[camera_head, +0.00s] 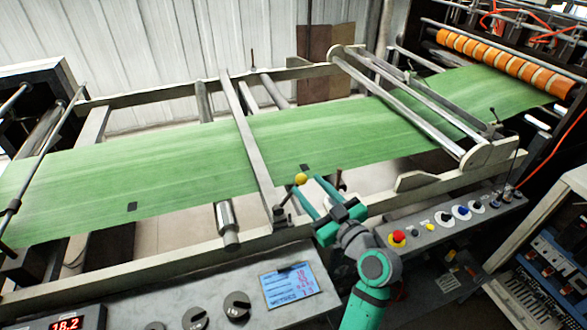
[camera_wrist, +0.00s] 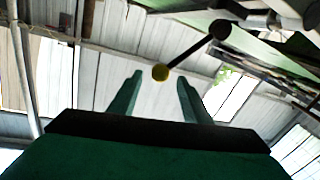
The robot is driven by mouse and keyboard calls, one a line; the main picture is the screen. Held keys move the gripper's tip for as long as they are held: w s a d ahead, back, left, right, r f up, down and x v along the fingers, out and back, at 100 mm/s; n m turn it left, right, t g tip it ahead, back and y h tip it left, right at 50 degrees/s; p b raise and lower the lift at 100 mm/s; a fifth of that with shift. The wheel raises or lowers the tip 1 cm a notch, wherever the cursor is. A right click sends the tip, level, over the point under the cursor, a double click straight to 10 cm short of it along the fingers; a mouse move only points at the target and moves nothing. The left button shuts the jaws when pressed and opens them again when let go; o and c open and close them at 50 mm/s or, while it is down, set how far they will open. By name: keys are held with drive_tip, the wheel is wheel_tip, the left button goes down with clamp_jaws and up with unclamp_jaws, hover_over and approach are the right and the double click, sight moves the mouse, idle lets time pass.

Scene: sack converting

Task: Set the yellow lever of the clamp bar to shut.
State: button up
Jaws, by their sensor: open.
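The yellow lever knob (camera_head: 300,179) shows at the near end of the grey clamp bar (camera_head: 247,140), which crosses the green web (camera_head: 180,155). In the wrist view the yellow knob (camera_wrist: 161,72) sits at the end of a dark rod (camera_wrist: 190,53) that runs up right to a dark round pivot (camera_wrist: 220,30). My gripper (camera_head: 312,195) is open, its two teal fingers pointing up toward the knob. In the wrist view my gripper (camera_wrist: 158,82) has the knob between or just beyond its fingertips; I cannot tell the depth. The fingers do not visibly touch it.
A control panel (camera_head: 450,222) with red, yellow and blue knobs lies right of my arm. A grey console (camera_head: 225,290) with a blue display (camera_head: 290,285) lies at the front left. Rollers (camera_head: 400,100) and the machine's side rail (camera_head: 180,262) surround the web.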

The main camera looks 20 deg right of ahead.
drive_tip(key=x, duration=0.8)
drive_tip(key=shift+w+a, duration=0.15)
drive_tip(key=shift+w, duration=0.15)
clamp_jaws()
